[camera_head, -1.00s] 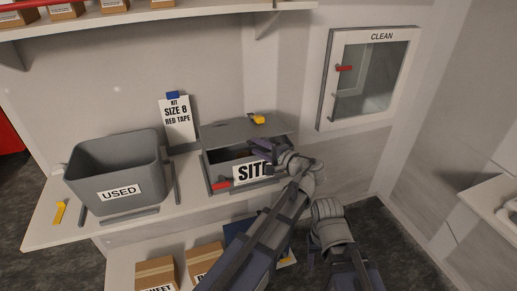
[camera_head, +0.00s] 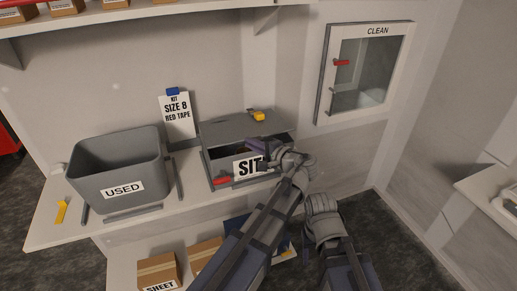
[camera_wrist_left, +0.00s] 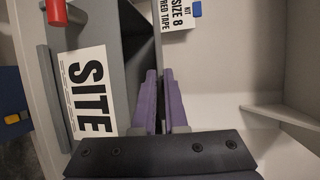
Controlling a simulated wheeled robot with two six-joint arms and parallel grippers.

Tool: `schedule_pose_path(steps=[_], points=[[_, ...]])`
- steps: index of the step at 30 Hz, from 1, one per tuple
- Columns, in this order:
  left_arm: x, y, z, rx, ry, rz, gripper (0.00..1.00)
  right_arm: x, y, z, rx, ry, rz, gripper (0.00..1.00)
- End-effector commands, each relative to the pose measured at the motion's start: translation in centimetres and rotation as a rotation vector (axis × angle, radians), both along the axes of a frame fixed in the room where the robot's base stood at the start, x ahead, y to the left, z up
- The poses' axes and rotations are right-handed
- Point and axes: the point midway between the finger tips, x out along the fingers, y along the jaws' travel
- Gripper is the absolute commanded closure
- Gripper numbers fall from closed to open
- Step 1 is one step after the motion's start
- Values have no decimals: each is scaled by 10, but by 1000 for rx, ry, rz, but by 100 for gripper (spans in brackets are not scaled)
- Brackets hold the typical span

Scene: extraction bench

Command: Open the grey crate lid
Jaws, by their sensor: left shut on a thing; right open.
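The grey crate (camera_head: 213,174) with the SITE label stands on the bench, with a red latch (camera_head: 222,181) at its lower front left. Its grey lid (camera_head: 228,130) is partly raised, with a dark gap under its front edge. A yellow piece (camera_head: 258,117) sits on top of the lid. My left gripper (camera_head: 256,146) is at the lid's front edge, shut on it. In the left wrist view, the purple fingers (camera_wrist_left: 160,100) are close together at the grey lid (camera_wrist_left: 150,42), beside the SITE label.
A grey USED bin (camera_head: 115,171) stands left of the crate, with a yellow tool (camera_head: 62,211) beside it. A KIT SIZE 8 RED TAPE card (camera_head: 178,117) stands behind. A CLEAN cabinet (camera_head: 365,70) hangs on the right wall. Cardboard boxes (camera_head: 158,270) sit on the lower shelf.

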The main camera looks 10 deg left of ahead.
Motion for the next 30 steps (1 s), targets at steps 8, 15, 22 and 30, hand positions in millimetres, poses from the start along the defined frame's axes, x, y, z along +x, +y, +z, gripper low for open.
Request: schedule_pose_path(steps=[8,15,22,30], points=[[-2,2,-3,13,5,0,100,0,0,-4,0,0,0,43],[-2,3,-5,48,20,-13,100,0,0,-11,0,0,2,43],[-3,3,-9,86,36,-27,100,0,0,-21,0,0,3,43],[-5,5,-19,199,82,-59,100,0,0,-45,0,-1,7,43]])
